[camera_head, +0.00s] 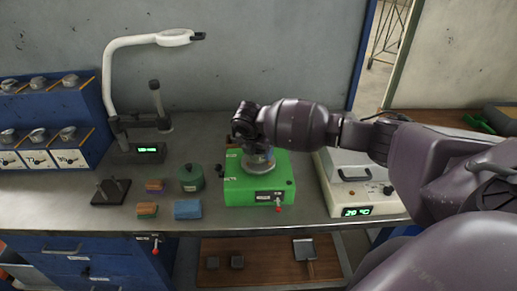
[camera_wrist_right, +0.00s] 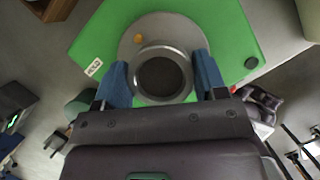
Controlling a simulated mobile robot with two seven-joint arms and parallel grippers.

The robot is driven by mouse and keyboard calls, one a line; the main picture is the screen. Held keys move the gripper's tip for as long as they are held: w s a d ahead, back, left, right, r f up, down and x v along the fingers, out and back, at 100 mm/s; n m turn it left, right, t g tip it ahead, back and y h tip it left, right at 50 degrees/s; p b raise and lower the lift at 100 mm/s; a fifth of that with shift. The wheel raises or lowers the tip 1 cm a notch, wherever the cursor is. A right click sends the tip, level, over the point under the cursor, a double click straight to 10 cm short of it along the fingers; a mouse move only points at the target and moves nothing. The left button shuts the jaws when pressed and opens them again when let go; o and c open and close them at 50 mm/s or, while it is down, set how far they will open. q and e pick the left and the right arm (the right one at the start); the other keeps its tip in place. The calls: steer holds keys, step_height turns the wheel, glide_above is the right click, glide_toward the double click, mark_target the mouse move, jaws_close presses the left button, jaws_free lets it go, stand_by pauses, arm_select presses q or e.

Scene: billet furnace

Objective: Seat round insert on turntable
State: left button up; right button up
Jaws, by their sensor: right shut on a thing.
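The round insert (camera_wrist_right: 161,77) is a grey metal ring with a dark centre. My right gripper (camera_wrist_right: 162,82) is shut on it, with one blue fingertip on each side. The turntable (camera_wrist_right: 133,46) is a light grey disc with an orange dot, on top of a green box (camera_head: 236,190). The insert overlaps the turntable's disc in the wrist view. I cannot tell whether it touches the disc or is held just above it. In the head view my right gripper (camera_head: 258,161) points down over the green box and mostly hides the insert. My left gripper is not in view.
Right of the green box stands a white device (camera_head: 347,185) with a temperature display. To its left are a dark green round pot (camera_head: 191,178), a blue block (camera_head: 188,209) and small coloured blocks.

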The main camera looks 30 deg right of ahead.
steer(key=shift+f, duration=0.25)
steer(key=o, duration=1.1)
steer(key=shift+f, duration=0.1)
steer(key=shift+v, duration=5.55)
steer(key=shift+a, duration=0.1)
